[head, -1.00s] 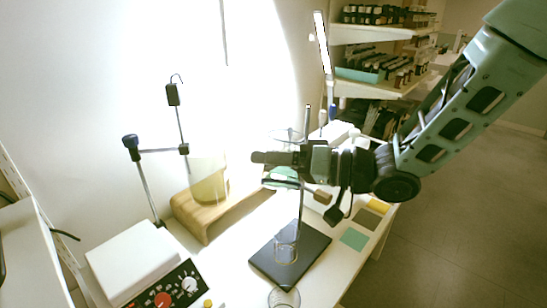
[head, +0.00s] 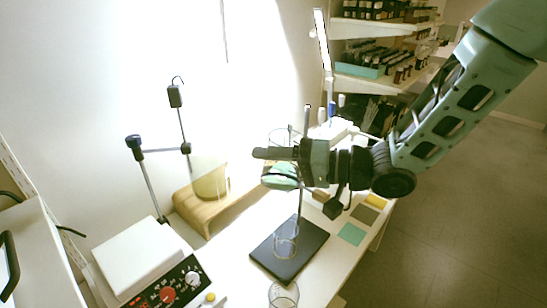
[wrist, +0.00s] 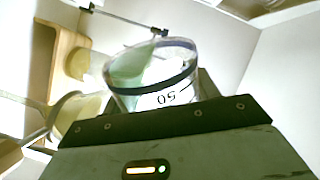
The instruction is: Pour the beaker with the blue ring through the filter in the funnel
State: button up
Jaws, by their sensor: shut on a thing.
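My gripper (head: 268,154) is shut on the beaker with the blue ring (wrist: 160,85). In the wrist view its dark ring, a 50 mark and pale green liquid inside show clearly. In the head view, green liquid (head: 281,177) shows below my fingers and the clear rim above them. A pale cone (wrist: 75,112), apparently the funnel with its filter, lies to the left of the beaker in the wrist view. In the head view I cannot make the funnel out; my gripper and beaker cover that spot. A clear glass vessel (head: 286,241) stands on the dark stand base (head: 276,262).
A wooden riser (head: 205,212) with a yellowish vessel (head: 212,184) stands behind on the left. A white hotplate (head: 140,259) is at front left. Another clear glass (head: 283,296) stands at the front edge. Coloured squares (head: 352,234) lie to the right.

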jog(key=shift+m+p, duration=0.35)
jog(key=shift+m, duration=0.05)
jog(key=shift+w+f+m+g+p, duration=0.1)
jog(key=shift+f+m+g+p, duration=0.2)
jog(key=shift+m+p, duration=0.7)
jog(key=shift+w+d+r+m+p, duration=0.15)
jog(key=shift+w+r+m+p, duration=0.5)
jog(key=shift+p, duration=2.35)
dwell(1.1)
jog(key=shift+w+r+p, duration=0.2)
jog(key=shift+r+p, duration=0.2)
jog(key=shift+p, duration=0.2)
dwell(1.9)
